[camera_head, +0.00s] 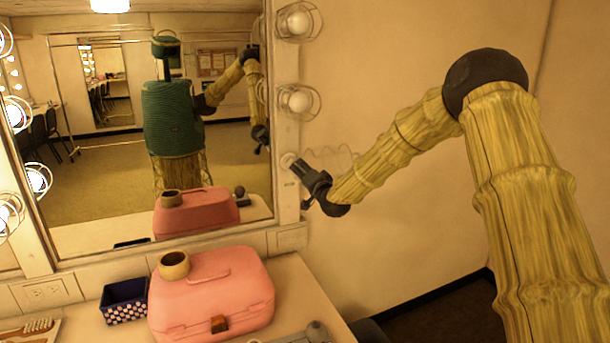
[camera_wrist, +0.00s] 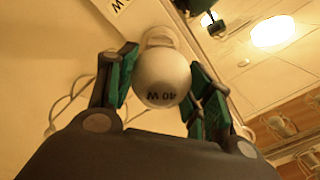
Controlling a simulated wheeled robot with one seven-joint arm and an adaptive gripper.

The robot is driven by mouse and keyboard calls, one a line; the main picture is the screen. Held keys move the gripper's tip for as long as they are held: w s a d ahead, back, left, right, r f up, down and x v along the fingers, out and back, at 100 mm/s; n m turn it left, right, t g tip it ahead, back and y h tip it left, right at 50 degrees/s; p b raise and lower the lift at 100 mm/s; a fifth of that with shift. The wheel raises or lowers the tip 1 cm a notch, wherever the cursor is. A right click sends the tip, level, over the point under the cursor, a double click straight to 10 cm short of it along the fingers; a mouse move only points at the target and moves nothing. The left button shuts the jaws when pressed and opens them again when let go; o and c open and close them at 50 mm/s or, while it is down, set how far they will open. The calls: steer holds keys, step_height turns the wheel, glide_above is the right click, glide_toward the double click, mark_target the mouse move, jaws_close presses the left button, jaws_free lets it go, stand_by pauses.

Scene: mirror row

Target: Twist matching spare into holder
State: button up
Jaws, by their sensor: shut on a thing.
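A round white bulb (camera_wrist: 162,80) marked 40 W sits between the fingers of my gripper (camera_wrist: 160,88) in the wrist view. The fingers are shut on it from both sides. Its far end meets a pale round holder (camera_wrist: 158,36) on the mirror frame; I cannot tell how deep it sits. A label (camera_wrist: 118,5) ending in W shows beside the holder, partly cut off. In the head view my gripper (camera_head: 297,168) is at the right mirror post, below two caged bulbs, an upper one (camera_head: 298,22) and a lower one (camera_head: 297,98).
A pink case (camera_head: 210,300) with a tape roll (camera_head: 174,264) on top stands on the counter. A dotted blue box (camera_head: 123,301) and a hairbrush (camera_head: 38,326) lie left of it. A wire guard (camera_wrist: 66,103) hangs beside the holder. The mirror (camera_head: 100,195) reflects me.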

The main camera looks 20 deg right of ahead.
steer(key=shift+w+b, duration=0.35)
steer(key=shift+w, duration=0.8)
stand_by(1.4)
steer(key=shift+f+m+b, duration=0.15)
steer(key=shift+m+b, duration=1.8)
steer(key=shift+m, duration=0.75)
steer(key=shift+m+b, duration=2)
steer(key=shift+m, duration=0.1)
